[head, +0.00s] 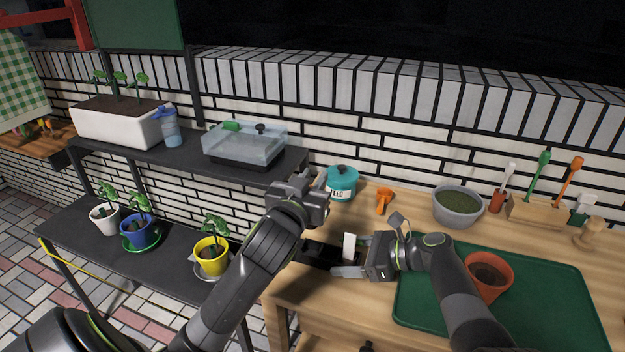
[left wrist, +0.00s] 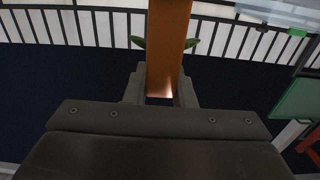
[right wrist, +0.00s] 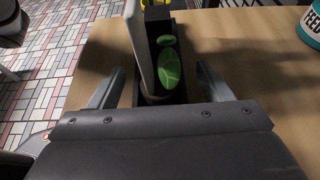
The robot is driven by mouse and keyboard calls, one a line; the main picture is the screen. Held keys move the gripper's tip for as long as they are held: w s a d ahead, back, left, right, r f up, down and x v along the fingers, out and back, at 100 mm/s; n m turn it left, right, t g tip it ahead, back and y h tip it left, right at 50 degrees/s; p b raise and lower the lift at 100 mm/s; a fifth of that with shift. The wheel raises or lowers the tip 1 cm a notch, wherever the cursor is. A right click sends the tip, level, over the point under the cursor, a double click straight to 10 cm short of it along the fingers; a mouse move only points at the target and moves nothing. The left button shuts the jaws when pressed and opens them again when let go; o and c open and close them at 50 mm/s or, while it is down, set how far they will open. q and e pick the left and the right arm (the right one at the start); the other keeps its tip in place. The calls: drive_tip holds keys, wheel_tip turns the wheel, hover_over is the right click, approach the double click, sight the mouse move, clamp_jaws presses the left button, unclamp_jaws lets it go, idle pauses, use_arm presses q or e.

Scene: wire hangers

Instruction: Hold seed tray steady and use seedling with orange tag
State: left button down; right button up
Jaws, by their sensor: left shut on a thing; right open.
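My left gripper (head: 312,190) is raised above the left end of the wooden table. In the left wrist view it is shut on an orange tag (left wrist: 168,45), with green seedling leaves (left wrist: 138,42) showing on both sides behind it. The head view hides this seedling. The black seed tray (head: 318,252) lies at the table's left edge. My right gripper (head: 350,262) is open at the tray's near end. In the right wrist view its fingers are on either side of the tray, apart from it. A white tag (right wrist: 137,45) and a green-leaved seedling (right wrist: 170,68) stand in the tray.
A terracotta pot (head: 489,275) sits on a green mat (head: 560,320) at right. Potted plants and a clear-lidded box (head: 245,145) occupy the dark shelves at left.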

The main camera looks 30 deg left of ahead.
drive_tip(key=v, duration=1)
drive_tip(key=shift+d+r, duration=0.1)
drive_tip(key=shift+d, duration=0.25)
